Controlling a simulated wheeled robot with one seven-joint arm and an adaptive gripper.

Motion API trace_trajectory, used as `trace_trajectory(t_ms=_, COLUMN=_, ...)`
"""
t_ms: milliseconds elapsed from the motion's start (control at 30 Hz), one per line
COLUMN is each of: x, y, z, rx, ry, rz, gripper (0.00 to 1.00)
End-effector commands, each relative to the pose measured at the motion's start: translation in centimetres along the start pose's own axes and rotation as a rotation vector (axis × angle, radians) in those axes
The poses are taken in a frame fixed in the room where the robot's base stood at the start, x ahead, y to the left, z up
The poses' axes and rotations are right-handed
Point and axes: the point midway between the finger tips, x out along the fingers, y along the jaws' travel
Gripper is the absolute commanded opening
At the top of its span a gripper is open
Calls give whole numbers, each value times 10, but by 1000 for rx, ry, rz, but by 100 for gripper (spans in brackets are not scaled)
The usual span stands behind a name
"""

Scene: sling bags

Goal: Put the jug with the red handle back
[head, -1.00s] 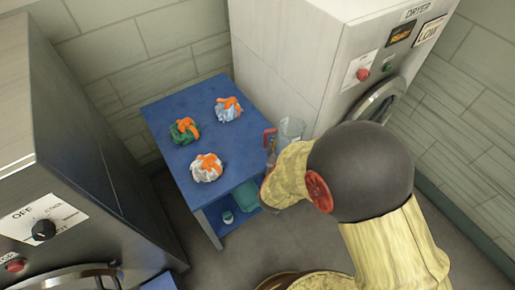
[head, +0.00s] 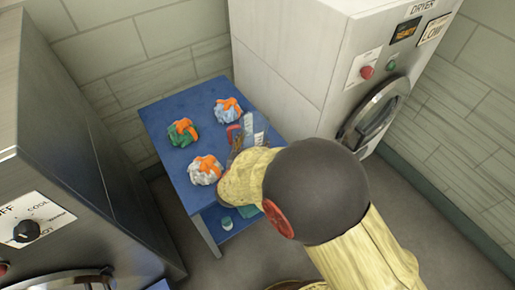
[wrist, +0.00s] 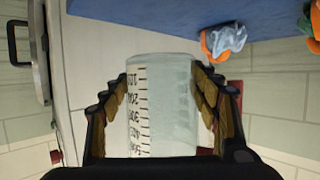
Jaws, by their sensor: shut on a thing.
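My gripper (head: 240,147) is shut on the clear measuring jug (head: 259,128), which has dark scale marks. Its red handle (head: 233,131) shows on the left side of the jug in the head view. In the wrist view the jug (wrist: 165,110) sits between the two fingers, its marks running sideways. In the head view the jug appears at the right side of the blue table (head: 190,98); I cannot tell whether it touches the top. My wrist and arm hide its lower part.
Three cloth bundles with orange ties, white-blue (head: 228,113), green (head: 181,135) and white (head: 204,174), lie on the table. A small container (head: 227,223) is on the lower shelf. The dryer (head: 285,65) stands behind right, a dark machine (head: 75,130) at left.

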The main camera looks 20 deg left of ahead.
Motion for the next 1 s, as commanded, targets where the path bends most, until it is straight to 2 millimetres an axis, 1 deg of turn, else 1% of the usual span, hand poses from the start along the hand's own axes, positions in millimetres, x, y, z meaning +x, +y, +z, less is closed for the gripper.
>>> trace_trajectory(t_ms=33, x=14, y=2, z=6, rx=0, ry=-1, rz=3, gripper=26)
trace_trajectory(t_ms=100, x=28, y=2, z=16, rx=0, ry=-2, rz=3, gripper=26)
trace_trajectory(t_ms=200, x=46, y=2, z=24, rx=0, ry=0, rz=2, gripper=26)
trace_trajectory(t_ms=300, x=57, y=2, z=29, rx=0, ry=1, rz=1, gripper=26)
trace_trajectory(t_ms=467, x=64, y=2, z=32, rx=0, ry=1, rz=-1, gripper=26)
trace_trajectory(t_ms=567, x=72, y=3, z=37, rx=0, ry=0, rz=1, gripper=26)
trace_trajectory(t_ms=600, x=77, y=4, z=40, rx=0, ry=-1, rz=2, gripper=26)
trace_trajectory(t_ms=700, x=82, y=3, z=58, rx=-1, ry=-1, rz=0, gripper=26)
trace_trajectory(t_ms=800, x=85, y=3, z=66, rx=0, ry=1, rz=0, gripper=26)
trace_trajectory(t_ms=1000, x=85, y=2, z=64, rx=1, ry=1, rz=-1, gripper=26)
